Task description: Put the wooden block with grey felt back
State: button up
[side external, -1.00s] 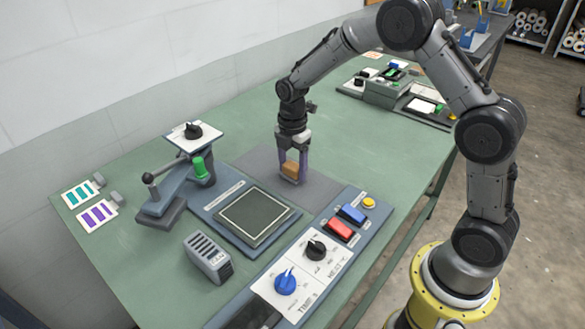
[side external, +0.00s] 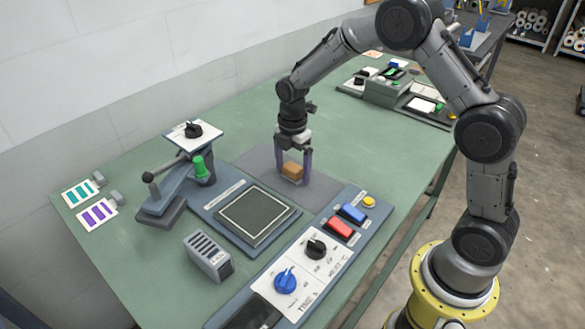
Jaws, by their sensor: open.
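The wooden block with grey felt (side external: 292,170) sits on the grey mat (side external: 257,161) in the middle of the bench. Its brown wood top shows, with a thin light-grey layer along its bottom edge. My gripper (side external: 293,169) points straight down over the block. Its two purplish fingers are open, one on each side of the block, with a gap visible beside it. The fingertips reach down near the mat.
A dark framed plate (side external: 254,216) lies in front of the mat. A control panel with blue (side external: 352,213) and red (side external: 339,229) buttons is at front right. A slotted grey box (side external: 208,257) stands in front.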

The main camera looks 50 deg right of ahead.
aim_at(292, 166)
jog(key=s+r+m+t, duration=0.1)
jog(key=s+r+m, duration=0.15)
jog(key=r, duration=0.65)
jog(key=s+r+m, duration=0.1)
jog(key=s+r, duration=0.2)
jog(key=r, duration=0.5)
jog(key=s+a+r+m+t, duration=0.1)
jog(key=s+m+t, duration=0.1)
jog(key=s+m, duration=0.5)
jog(key=s+a+r+m+t, duration=0.1)
jog(key=s+m, duration=0.6)
jog(key=s, duration=0.8)
jog(key=shift+a+r+t, duration=0.15)
jog(key=shift+a+t, duration=0.3)
jog(key=shift+t, duration=0.35)
jog(key=shift+m, duration=0.25)
